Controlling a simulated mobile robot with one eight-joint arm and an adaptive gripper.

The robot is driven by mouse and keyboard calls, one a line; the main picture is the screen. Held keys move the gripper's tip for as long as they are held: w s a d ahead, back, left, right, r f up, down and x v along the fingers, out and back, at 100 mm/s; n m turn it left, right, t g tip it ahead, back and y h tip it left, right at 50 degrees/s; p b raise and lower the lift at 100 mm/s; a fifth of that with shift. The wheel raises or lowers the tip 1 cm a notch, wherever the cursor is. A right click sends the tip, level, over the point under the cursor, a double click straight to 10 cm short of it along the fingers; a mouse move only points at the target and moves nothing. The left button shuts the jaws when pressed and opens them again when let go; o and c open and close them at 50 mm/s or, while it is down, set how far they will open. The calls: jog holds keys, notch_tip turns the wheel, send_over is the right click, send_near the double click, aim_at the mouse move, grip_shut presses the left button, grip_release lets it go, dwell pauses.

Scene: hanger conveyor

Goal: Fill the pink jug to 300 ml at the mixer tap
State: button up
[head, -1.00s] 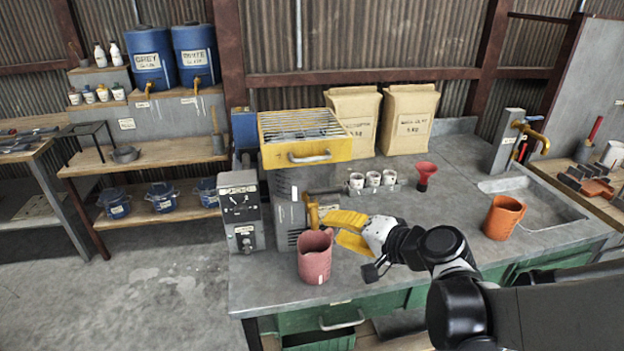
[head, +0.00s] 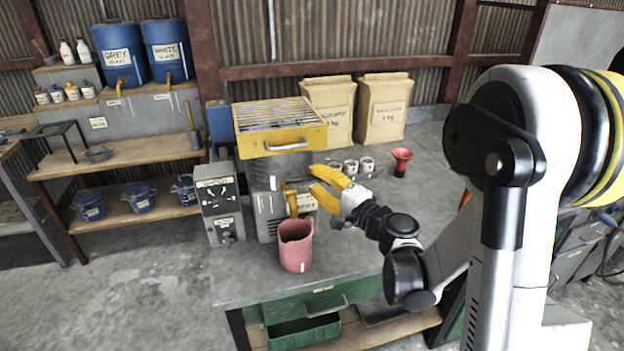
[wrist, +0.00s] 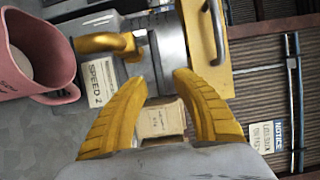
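The pink jug (head: 296,246) stands upright on the grey bench, near its front left, just in front of the mixer (head: 268,200). It also shows at the left of the wrist view (wrist: 38,50), with a pale bottom or contents inside that I cannot identify. The yellow tap (head: 290,196) is on the mixer's side, above the jug; in the wrist view the tap (wrist: 110,44) lies ahead of my fingers. My gripper (head: 318,180) is open and empty, to the right of the tap and above the jug. Its yellow fingers (wrist: 160,100) are spread apart.
A control box (head: 220,205) stands left of the mixer. A yellow grated hopper (head: 280,128) sits on top. White cups (head: 350,167) and a red funnel (head: 402,160) stand behind my gripper. My arm hides the bench's right side.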

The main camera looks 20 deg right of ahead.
jog(key=shift+x, duration=0.9)
grip_shut()
